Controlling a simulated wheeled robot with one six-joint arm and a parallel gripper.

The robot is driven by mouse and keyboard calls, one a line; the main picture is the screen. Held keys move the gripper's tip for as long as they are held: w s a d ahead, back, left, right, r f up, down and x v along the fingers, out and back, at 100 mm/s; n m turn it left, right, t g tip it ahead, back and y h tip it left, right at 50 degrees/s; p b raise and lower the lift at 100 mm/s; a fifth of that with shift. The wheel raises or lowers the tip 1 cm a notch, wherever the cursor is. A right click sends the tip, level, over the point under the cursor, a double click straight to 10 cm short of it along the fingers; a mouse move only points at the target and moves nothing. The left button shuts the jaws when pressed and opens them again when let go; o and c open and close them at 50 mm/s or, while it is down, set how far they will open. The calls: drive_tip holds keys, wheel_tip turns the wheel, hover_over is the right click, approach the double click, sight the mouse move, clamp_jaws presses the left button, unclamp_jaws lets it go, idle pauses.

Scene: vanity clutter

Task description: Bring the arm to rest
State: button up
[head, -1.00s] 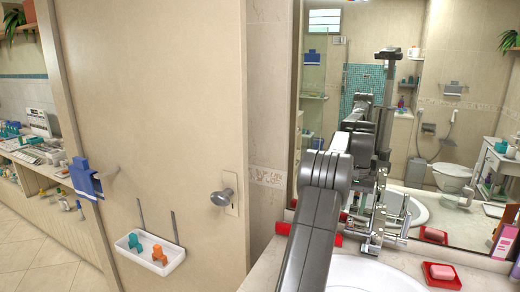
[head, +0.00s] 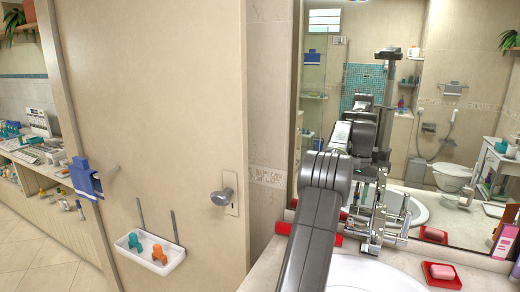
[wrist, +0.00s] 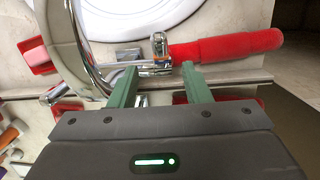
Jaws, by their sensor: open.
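My gripper (wrist: 160,72) shows in the wrist view with its two green fingers apart. Nothing is clearly held between them. Beyond the fingertips lie a thing with a red handle (wrist: 240,46) and a small clear-and-chrome piece by its end. I cannot tell from this view whether the fingers touch them. In the head view my arm reaches forward over the counter beside the basin, and its bend hides part of the counter.
The white basin (head: 372,272) lies right of my arm, with a red dish holding pink soap (head: 443,272) beside it. A mirror (head: 450,120) stands behind. A door (head: 165,130) with a handle (head: 221,197) and a white hanging tray (head: 150,253) is on the left.

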sight(350, 224)
drive_tip(key=f, duration=0.3)
drive_tip(key=s+f+p, duration=0.1)
drive_tip(key=f, duration=0.5)
drive_tip(key=shift+s+a+f, duration=0.1)
drive_tip(key=shift+s+a, duration=0.1)
drive_tip(key=shift+a, duration=0.15)
drive_tip(key=shift+s+a+f+t+h, duration=0.2)
drive_tip(key=shift+s+t+h, duration=0.15)
drive_tip(key=shift+t, duration=0.15)
drive_tip(key=shift+s+a+f+t+h+b, duration=0.15)
drive_tip(key=shift+s+f+t+h+b, duration=0.2)
drive_tip(key=shift+f+t+b, duration=0.6)
drive_tip(key=shift+s+a+r+t+h+b, duration=0.35)
drive_tip(key=shift+s+r+t+b, duration=0.25)
drive_tip(key=shift+b, duration=1.55)
drive_tip(key=shift+s+a+r+t+h+b, duration=0.35)
drive_tip(key=shift+s+t+b, duration=0.35)
drive_tip(key=shift+b, duration=1.4)
drive_tip(key=shift+d, duration=0.1)
